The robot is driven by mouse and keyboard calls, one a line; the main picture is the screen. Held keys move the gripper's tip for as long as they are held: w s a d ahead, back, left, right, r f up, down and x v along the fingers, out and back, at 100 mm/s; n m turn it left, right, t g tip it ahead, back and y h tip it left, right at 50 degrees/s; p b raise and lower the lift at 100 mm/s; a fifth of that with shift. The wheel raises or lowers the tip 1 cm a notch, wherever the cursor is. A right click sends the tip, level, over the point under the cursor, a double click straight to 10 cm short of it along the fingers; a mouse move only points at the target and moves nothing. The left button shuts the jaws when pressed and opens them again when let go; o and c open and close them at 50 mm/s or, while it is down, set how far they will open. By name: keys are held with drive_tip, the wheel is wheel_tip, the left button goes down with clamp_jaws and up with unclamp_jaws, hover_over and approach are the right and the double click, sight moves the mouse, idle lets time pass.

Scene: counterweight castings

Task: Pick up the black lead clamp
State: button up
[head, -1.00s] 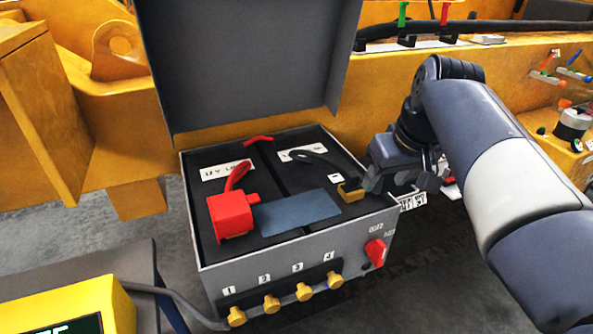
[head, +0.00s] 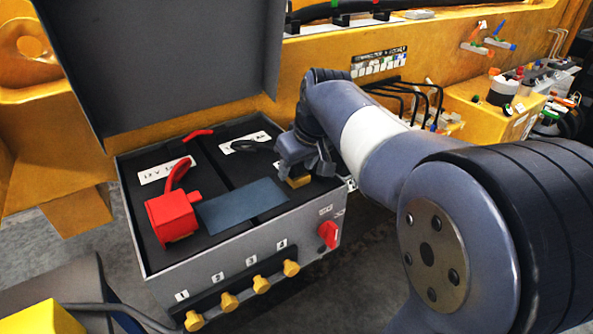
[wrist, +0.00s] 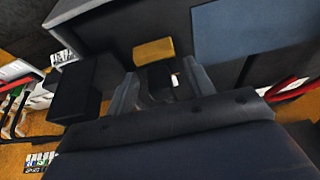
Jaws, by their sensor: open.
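The black lead clamp lies in the right compartment of an open grey case (head: 232,268). Its curved black lead (head: 250,146) shows left of my gripper (head: 308,168), and a brass-coloured block (head: 298,182) shows just below the gripper. My gripper hides most of the clamp there. In the wrist view, my open gripper (wrist: 160,92) has one finger on each side of a dark part that looks like the clamp (wrist: 159,77). The brass block (wrist: 153,50) lies just beyond the fingertips. I cannot tell whether the fingers touch the clamp.
A red clamp (head: 172,216) with a red lead stands in the left compartment. A blue-grey panel (head: 242,204) lies beside it. The case's raised lid (head: 170,70) stands behind. A red knob (head: 328,234) and several yellow knobs stick out of the front.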

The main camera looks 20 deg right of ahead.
drive_tip(key=shift+w+f, duration=0.2)
drive_tip(key=shift+f, duration=0.35)
drive_tip(key=shift+c, duration=0.5)
drive_tip(key=c, duration=0.7)
drive_tip(key=shift+c, duration=0.2)
